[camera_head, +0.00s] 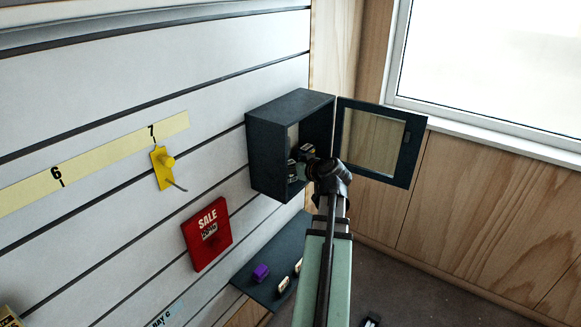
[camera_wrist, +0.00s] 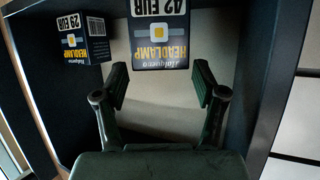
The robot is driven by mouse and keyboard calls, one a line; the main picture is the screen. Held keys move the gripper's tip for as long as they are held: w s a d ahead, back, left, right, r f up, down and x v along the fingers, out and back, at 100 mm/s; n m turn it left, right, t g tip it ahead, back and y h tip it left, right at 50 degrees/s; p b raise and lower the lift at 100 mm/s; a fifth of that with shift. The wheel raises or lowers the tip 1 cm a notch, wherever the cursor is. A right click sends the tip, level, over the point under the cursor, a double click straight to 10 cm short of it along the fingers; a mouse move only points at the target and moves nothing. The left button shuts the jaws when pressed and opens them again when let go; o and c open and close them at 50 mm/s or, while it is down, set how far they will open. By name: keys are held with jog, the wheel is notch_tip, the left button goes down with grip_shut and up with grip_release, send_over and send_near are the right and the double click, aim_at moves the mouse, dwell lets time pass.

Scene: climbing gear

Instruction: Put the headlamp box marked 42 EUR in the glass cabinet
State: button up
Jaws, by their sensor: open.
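The headlamp box marked 42 EUR (camera_wrist: 160,45) stands inside the glass cabinet, its lettering upside down in the wrist view. The dark grey glass cabinet (camera_head: 276,112) hangs at the end of the slatted wall, and its glass door (camera_head: 375,140) is swung open to the right. My gripper (camera_wrist: 160,82) is open, with its fingers pointing into the cabinet and the box just beyond the fingertips, between their lines. In the head view my gripper (camera_head: 318,168) is at the cabinet's opening and partly hides the inside.
A second headlamp box, marked 29 EUR (camera_wrist: 83,38), stands in the cabinet beside the first one. Below the cabinet is a dark shelf (camera_head: 262,285) with a purple block (camera_head: 261,272) and small tags. A red SALE sign (camera_head: 207,234) and yellow hook (camera_head: 162,168) are on the wall.

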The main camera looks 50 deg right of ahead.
jog(key=b+v, duration=0.1)
jog(key=v, duration=0.8)
jog(key=shift+s+a+b, duration=0.2)
jog(key=shift+s+b, duration=0.1)
jog(key=shift+b, duration=0.1)
